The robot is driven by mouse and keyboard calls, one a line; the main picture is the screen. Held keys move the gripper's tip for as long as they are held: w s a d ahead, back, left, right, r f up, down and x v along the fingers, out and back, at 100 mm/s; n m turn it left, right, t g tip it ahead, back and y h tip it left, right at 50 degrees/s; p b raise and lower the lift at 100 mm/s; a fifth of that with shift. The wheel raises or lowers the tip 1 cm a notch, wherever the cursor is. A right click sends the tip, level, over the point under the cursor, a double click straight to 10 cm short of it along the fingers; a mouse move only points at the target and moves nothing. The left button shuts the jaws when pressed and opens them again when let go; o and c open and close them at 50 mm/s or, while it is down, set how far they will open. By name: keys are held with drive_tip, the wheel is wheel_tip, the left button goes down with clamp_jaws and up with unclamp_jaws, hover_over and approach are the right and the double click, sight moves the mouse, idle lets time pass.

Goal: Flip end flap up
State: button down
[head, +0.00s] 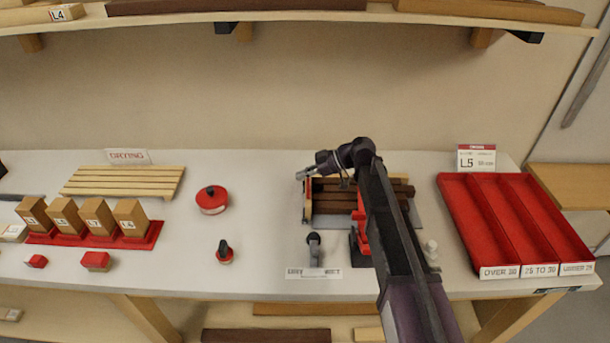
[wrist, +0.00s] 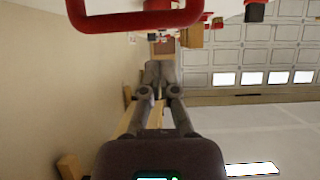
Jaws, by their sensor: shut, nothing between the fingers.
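In the head view a fixture holding dark brown wooden strips (head: 335,196) sits on the bench, partly hidden behind my arm. A thin red and pale upright piece (head: 307,200) stands at its left end; it may be the end flap, but it is too small to be sure. My gripper (head: 301,176) is just above that left end, pointing left, with its fingers closed and empty. I cannot tell whether it touches the piece. In the wrist view the closed fingers (wrist: 158,70) show at the middle. A red bar loop (wrist: 140,20) crosses the top, near the camera.
A red three-lane tray (head: 515,215) stands right of the fixture. A red round tin (head: 212,199) and a dark-handled stamp (head: 224,250) are to the left. A grey-black lever (head: 314,248) stands in front. A slatted drying rack (head: 125,181) lies at the back left.

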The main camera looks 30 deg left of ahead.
drive_tip(key=f+p+v, duration=0.1)
drive_tip(key=p+v, duration=0.1)
drive_tip(key=v, duration=0.6)
drive_tip(key=shift+w+d, duration=0.4)
drive_tip(key=shift+d, duration=0.25)
